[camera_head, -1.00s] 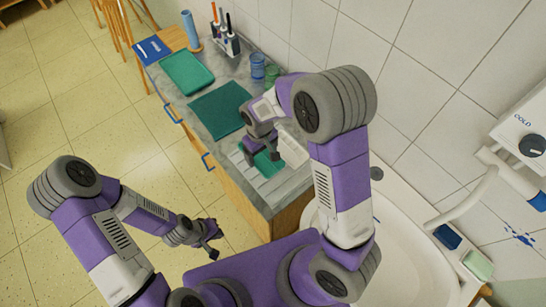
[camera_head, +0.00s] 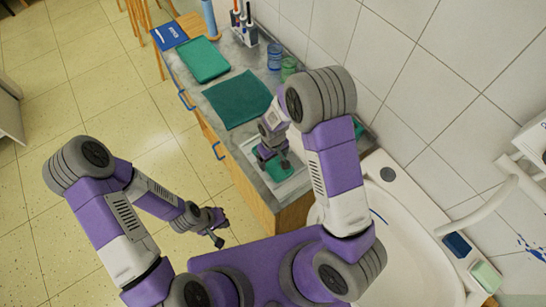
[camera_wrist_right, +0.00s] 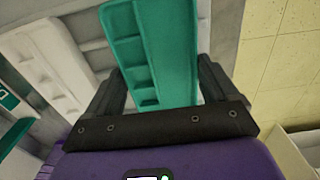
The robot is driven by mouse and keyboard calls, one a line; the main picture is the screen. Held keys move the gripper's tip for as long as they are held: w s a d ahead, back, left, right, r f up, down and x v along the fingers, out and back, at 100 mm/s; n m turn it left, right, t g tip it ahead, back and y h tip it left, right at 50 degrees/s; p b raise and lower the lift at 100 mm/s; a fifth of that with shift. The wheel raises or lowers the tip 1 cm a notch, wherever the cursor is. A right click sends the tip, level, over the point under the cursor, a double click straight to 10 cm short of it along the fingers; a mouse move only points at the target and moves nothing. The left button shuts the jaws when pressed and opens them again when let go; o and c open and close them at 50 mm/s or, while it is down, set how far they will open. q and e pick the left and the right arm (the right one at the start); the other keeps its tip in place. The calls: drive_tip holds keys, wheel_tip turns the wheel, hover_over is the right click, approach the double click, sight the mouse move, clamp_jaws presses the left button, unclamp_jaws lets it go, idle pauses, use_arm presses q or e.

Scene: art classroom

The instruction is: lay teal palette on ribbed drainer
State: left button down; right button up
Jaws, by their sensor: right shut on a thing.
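The teal palette (camera_wrist_right: 152,40), with a row of wells along its edge, is between the fingers of my right gripper (camera_wrist_right: 155,92) in the right wrist view. That gripper is shut on it. In the head view, my right gripper (camera_head: 272,155) is over the near end of the counter, and the palette (camera_head: 270,168) shows partly below it. The pale ribbed drainer (camera_head: 291,184) is under and around the palette, largely hidden by my arm. I cannot tell whether they touch. My left gripper (camera_head: 216,228) is open and empty, over the floor beside the counter.
A teal tray (camera_head: 204,60) and a dark green mat (camera_head: 237,99) lie farther along the counter. Blue and green cups (camera_head: 289,68) stand by the wall. A white sink (camera_head: 410,225) is at the right. A white welled palette (camera_wrist_right: 45,65) shows in the right wrist view.

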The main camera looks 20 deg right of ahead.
sight(273, 162)
drive_tip(key=shift+f, duration=0.25)
drive_tip(key=o, duration=0.8)
drive_tip(key=shift+r, duration=0.1)
drive_tip(key=shift+r, duration=0.2)
wheel_tip(273, 162, up, 12)
drive_tip(key=shift+f+p, duration=0.1)
drive_tip(key=shift+p, duration=0.65)
